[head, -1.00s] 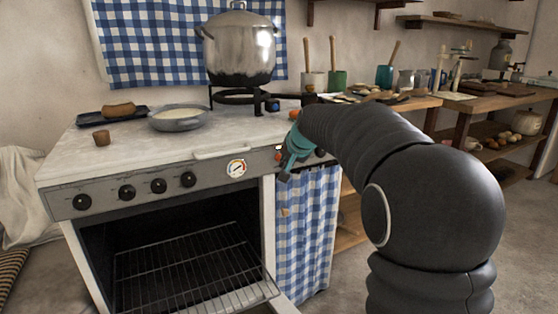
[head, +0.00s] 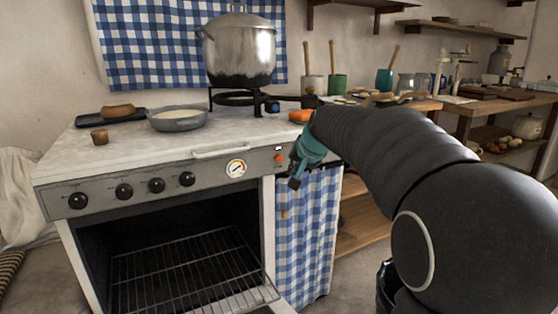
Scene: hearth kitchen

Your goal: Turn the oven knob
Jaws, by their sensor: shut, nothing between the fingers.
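The oven's grey front panel (head: 105,195) carries a row of black round knobs, including the leftmost knob (head: 78,201), two middle knobs (head: 123,191) (head: 157,185) and a right knob (head: 187,179). A round dial gauge (head: 236,168) sits to their right. A small orange-red round piece (head: 279,157) is near the panel's right end, below a small white label. My gripper (head: 294,183), teal with dark fingertips, is shut and empty at the panel's right end. It hides part of the panel there; whether it touches the panel cannot be told.
The oven cavity is open, with a wire rack (head: 195,265) inside. A big metal pot (head: 238,50) stands on a burner, and a grey pan (head: 177,119) is on the white top. A checked curtain (head: 308,235) hangs below my gripper. Wooden shelves (head: 365,220) stand behind my arm.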

